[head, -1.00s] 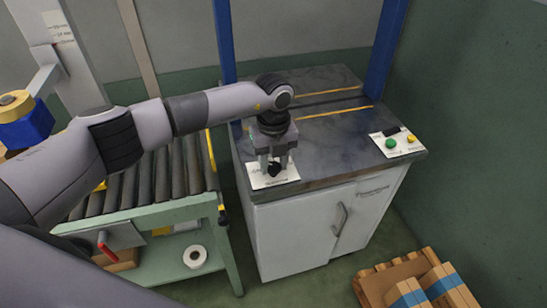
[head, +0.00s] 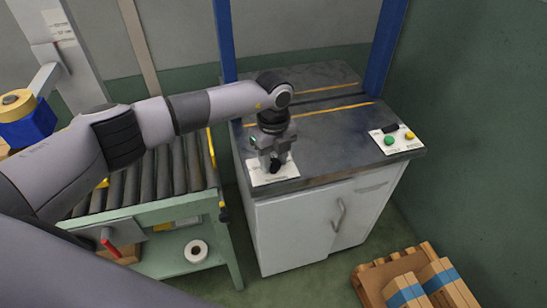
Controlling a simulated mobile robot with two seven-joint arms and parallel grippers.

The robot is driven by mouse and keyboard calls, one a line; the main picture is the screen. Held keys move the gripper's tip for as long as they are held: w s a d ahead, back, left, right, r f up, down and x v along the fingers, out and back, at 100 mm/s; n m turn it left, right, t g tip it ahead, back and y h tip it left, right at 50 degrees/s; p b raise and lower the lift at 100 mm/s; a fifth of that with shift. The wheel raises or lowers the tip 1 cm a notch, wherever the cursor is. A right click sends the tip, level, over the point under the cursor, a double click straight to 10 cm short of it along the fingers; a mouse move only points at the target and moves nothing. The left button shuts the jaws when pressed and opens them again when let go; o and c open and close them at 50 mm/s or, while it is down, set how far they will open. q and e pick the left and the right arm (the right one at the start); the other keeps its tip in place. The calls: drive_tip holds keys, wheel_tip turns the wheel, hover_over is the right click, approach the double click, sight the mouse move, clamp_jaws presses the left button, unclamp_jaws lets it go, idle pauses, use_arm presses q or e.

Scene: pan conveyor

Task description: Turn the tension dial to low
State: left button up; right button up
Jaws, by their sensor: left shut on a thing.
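The tension dial (head: 275,167) is a small black knob on a white labelled plate (head: 287,172) at the front left corner of the dark machine top. My left gripper (head: 273,160) points down from above and is shut on the dial. Its fingers hide part of the knob, and the plate's lettering is too small to read. My right gripper is not in view.
A second white plate with a green button (head: 389,141) and a yellow button (head: 409,135) sits at the machine's right corner. Blue posts (head: 386,50) rise behind. A roller conveyor (head: 140,178) stands left, a pallet with boxes (head: 405,285) lower right.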

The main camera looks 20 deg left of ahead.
sight(273, 163)
use_arm(q)
drive_tip(key=o, duration=1.1)
drive_tip(key=shift+c, duration=0.2)
drive_tip(key=shift+r, duration=0.1)
drive_tip(key=shift+r, duration=3.6)
drive_tip(key=shift+f, duration=0.1)
